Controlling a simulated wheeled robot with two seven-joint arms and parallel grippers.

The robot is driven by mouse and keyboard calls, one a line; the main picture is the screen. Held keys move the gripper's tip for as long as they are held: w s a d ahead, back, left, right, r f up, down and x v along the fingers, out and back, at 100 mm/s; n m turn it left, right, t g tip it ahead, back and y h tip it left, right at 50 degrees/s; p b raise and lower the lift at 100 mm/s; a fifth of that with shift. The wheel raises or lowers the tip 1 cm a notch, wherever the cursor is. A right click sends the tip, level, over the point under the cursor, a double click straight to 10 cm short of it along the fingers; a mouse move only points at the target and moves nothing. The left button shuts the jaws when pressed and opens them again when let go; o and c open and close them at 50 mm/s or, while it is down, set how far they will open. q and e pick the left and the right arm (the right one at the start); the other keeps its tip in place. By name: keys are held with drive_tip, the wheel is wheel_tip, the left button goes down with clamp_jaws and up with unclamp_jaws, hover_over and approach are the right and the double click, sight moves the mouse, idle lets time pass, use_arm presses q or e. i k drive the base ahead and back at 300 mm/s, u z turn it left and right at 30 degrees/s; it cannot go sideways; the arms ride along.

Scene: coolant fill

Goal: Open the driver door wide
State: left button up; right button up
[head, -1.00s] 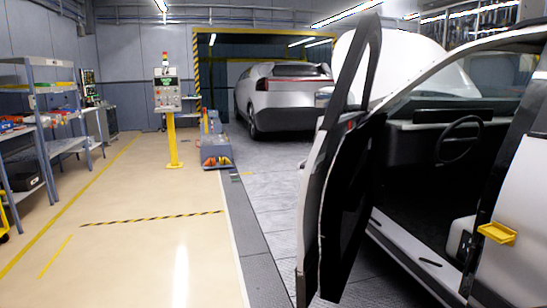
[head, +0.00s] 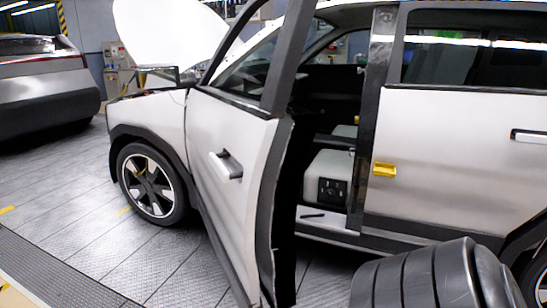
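The driver door (head: 222,150) of the silver car stands open, swung out from the body, with a gap between its rear edge and the door pillar. Its outer face is towards me, with a light handle (head: 227,165) in a dark recess. Through the opening I see part of the light seat (head: 331,166) and the sill (head: 330,220). The bottom of the door runs out of the picture. Neither my left nor my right gripper shows in the head view.
The car's front wheel (head: 147,185) and raised white hood (head: 170,32) are at left. A yellow piece (head: 384,169) sits by the rear door (head: 450,150). Another grey car (head: 45,85) stands far left. Plated floor between them is clear. A dark ribbed shape, unidentified, fills the lower right.

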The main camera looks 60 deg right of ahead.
sight(250, 220)
drive_tip(key=z, duration=0.95)
drive_tip(key=i, duration=0.8)
drive_tip(key=z, duration=0.75)
drive_tip(key=k, duration=0.5)
drive_tip(key=z, duration=1.55)
drive_tip(key=i, duration=1.2)
drive_tip(key=u, duration=2.25)
